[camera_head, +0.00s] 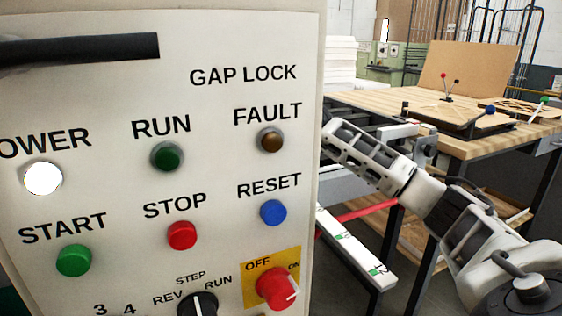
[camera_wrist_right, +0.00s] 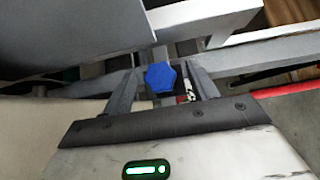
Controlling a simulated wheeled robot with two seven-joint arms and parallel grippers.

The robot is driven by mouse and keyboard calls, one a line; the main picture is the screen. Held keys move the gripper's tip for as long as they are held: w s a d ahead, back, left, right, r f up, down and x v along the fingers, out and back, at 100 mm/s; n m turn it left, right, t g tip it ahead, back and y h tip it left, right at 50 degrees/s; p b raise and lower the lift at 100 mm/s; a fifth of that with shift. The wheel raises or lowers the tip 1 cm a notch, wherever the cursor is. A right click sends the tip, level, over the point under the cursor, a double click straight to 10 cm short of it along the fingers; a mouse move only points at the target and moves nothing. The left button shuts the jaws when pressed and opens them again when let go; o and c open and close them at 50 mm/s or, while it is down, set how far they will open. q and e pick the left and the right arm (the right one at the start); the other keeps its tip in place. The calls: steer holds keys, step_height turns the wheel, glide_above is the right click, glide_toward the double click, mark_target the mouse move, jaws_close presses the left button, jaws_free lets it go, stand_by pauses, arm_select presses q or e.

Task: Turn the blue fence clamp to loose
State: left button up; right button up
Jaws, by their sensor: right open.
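The blue fence clamp knob (camera_wrist_right: 160,77), lobed and bright blue, shows in the right wrist view on a grey metal rail. My right gripper (camera_wrist_right: 162,70) is open, with one finger on each side of the knob. A gap shows on both sides, wider at the right finger, so the fingers do not appear to grip it. A red and white mark shows beside the right finger. In the head view my right arm reaches left behind the control panel's edge, and its gripper and the clamp are hidden there. My left gripper is not in view.
A cream control panel (camera_head: 213,123) with buttons and a red switch (camera_head: 277,289) fills the left of the head view. A wooden workbench (camera_head: 460,135) with a dark fixture stands behind my right arm. Grey rails (camera_wrist_right: 240,62) lie close around the gripper.

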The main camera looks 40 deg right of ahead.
steer(key=c, duration=1)
